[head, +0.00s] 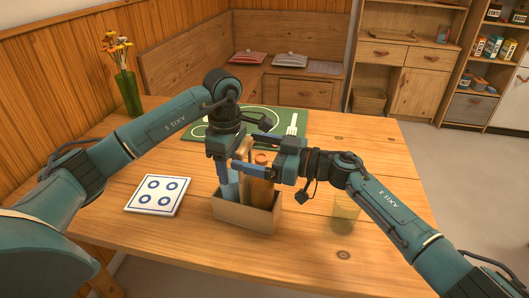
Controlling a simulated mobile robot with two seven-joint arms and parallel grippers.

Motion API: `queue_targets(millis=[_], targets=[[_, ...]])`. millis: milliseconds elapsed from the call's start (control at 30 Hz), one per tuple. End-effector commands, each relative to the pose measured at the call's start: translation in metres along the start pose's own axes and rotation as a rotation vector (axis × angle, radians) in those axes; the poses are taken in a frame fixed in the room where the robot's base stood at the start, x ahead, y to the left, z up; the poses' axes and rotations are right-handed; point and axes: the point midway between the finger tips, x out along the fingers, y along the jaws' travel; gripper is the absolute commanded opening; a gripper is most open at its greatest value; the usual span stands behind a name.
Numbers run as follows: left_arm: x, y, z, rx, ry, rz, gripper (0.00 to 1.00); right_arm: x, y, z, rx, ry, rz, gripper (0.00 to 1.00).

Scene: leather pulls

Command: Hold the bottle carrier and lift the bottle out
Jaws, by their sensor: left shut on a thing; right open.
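The bottle carrier (246,215) is an open wooden box standing on the table. In it stand a brown bottle (258,188) on the right and a light-blue bottle-like thing (229,186) on the left. My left gripper (228,165) points down above the carrier's left part and is shut on what looks like the carrier's upright middle part; its fingertips are largely hidden. My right gripper (246,151) is open and comes from the right, its fingers on either side of the brown bottle's upper part. I cannot tell whether they touch it.
A white tile with blue rings (157,195) lies left of the carrier. A green mat (273,118) lies behind, and a vase of flowers (128,93) stands at the back left. A small yellowish glass (346,207) stands to the right. The right side of the table is mostly clear.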

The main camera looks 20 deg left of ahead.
Motion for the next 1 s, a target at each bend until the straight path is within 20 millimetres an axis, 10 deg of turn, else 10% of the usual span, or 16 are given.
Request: queue_targets(millis=[200, 1000], targets=[[-0.0001, -0.0001, -0.0001, 0.0, 0.0, 0.0, 0.14, 0.0003, 0.0, -0.0004, -0.001, 0.001, 0.0, 0.89], [-0.0001, -0.0001, -0.0001, 0.0, 0.0, 0.0, 0.14, 0.0001, -0.0002, -0.0003, 0.0, 0.001, -0.001, 0.34]])
